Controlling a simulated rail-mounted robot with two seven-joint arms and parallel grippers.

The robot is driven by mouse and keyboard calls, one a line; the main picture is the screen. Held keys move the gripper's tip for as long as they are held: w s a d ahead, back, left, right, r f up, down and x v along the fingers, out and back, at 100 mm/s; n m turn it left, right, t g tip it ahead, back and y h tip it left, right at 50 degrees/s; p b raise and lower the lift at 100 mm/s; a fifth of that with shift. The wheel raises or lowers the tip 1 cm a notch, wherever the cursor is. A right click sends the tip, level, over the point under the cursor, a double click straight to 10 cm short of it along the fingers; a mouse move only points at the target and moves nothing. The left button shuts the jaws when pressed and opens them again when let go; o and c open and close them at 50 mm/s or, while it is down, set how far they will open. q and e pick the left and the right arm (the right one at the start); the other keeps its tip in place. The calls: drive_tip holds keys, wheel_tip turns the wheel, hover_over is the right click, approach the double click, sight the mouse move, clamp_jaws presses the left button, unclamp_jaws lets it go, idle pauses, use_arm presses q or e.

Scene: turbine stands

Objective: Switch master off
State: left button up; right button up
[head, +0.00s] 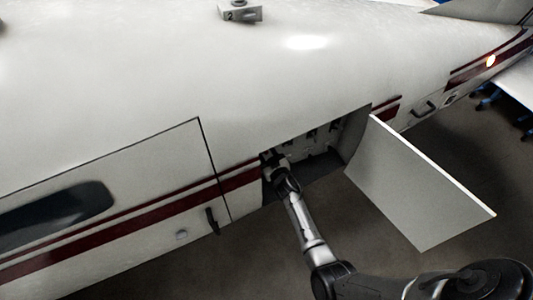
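A panel with several small dark switches (311,137) sits inside an open bay (326,160) in the side of a white aircraft body. I cannot tell which switch is the master or how it is set. My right gripper (267,159) is at the left end of the bay opening, its arm coming in from the lower right. It is small and dark here, so I cannot tell whether it is open, shut or touching anything. The gripper hides the left part of the panel. My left gripper is not in view.
The bay's white door (420,184) hangs open to the right, close to my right arm. A closed door with a dark handle (212,221) is on the left. A small box marked 2 (240,13) sits on top of the body. The floor below is clear.

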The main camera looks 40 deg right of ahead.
drive_tip(key=shift+w, duration=0.25)
clamp_jaws()
idle(0.3)
